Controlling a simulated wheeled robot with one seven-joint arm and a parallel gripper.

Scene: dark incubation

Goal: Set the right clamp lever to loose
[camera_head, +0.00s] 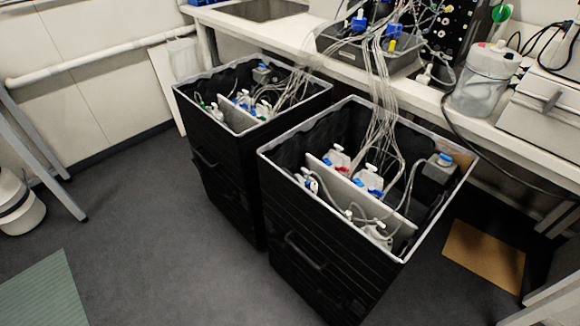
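No part labelled as the right clamp lever can be told for certain. Small white fittings with blue and red parts sit along a white divider (330,182) in the right black bin (320,253). One fitting with blue and red (337,158) is toward the left of the divider. A blue-and-white fitting (370,184) is to its right. Their lever positions are too small to read. Similar small blue and white fittings (245,100) sit in the left black bin (218,150). My gripper is not in view.
Clear tubes (382,90) run from the bins up to equipment on the white bench (310,47). A clear jug (484,82) stands on the bench. Floor (160,240) left of the bins is open.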

